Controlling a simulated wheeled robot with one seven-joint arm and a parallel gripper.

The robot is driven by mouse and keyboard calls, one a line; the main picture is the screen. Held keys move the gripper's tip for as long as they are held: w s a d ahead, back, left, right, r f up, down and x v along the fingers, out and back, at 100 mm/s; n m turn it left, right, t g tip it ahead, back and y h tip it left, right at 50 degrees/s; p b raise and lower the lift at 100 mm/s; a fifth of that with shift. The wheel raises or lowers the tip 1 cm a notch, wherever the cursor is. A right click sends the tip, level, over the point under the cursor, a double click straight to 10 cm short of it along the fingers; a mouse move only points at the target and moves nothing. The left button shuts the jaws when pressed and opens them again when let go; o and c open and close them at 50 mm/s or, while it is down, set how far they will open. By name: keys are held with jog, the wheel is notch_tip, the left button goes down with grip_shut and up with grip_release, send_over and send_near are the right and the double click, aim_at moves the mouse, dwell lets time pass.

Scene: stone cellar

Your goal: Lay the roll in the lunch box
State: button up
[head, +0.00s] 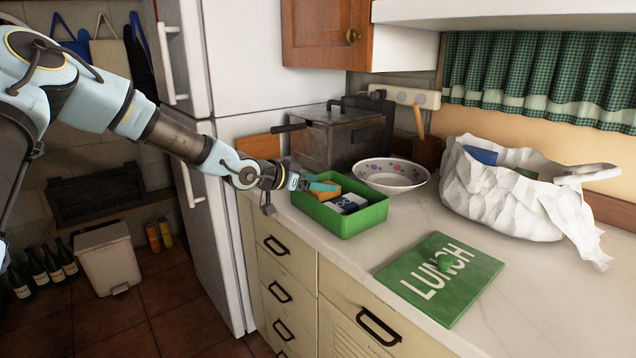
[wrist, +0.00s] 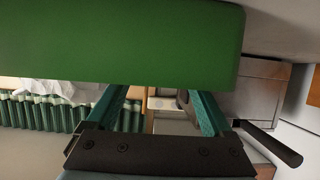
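The open green lunch box (head: 352,225) stands on the counter, and its outer wall fills the top of the wrist view (wrist: 120,45). An orange-brown piece (head: 333,182), probably the roll, shows at the far left part of the box, right by my gripper's fingers. A white and dark-blue item (head: 350,203) lies in the box beside it. My gripper (head: 318,186) reaches in level over the box's left rim. In the wrist view its two green fingers (wrist: 160,98) stand apart, but the wall hides their tips. I cannot tell whether they touch the brown piece.
The green LUNCH lid (head: 480,277) lies flat on the counter in front. A patterned bowl (head: 392,182) stands behind the box, with a metal fryer (head: 330,143) at the back left. A crumpled white bag (head: 500,197) is on the right. Counter between lid and bag is clear.

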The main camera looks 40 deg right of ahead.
jog(key=shift+r, duration=0.1)
jog(key=shift+r, duration=0.25)
jog(key=v, duration=1.2)
jog(key=shift+r, duration=0.2)
jog(key=w+a+f+n+t+y, duration=0.1)
jog(key=w+a+f+n+y, duration=0.2)
jog(key=a, duration=0.4)
jog(key=a+f+n+t+y, duration=0.1)
jog(key=a+f+y, duration=0.1)
jog(key=a+f, duration=0.35)
jog(key=w+a+f+n+t+y, duration=0.1)
jog(key=w+a+f+n+y, duration=0.15)
jog(key=a, duration=0.55)
jog(key=s+a+r+n+y, duration=0.1)
jog(key=a+n+y, duration=0.3)
jog(key=a, duration=1.1)
jog(key=s+a+r+n+y, duration=0.1)
jog(key=s+a+n, duration=0.2)
jog(key=a, duration=0.3)
jog(key=s+a+r+n, duration=0.2)
jog(key=s+a+n, duration=0.2)
jog(key=s+a, duration=0.1)
jog(key=shift+s+a+r+g+y, duration=0.25)
jog(key=shift+a+r+g+y, duration=0.1)
jog(key=shift+a, duration=0.5)
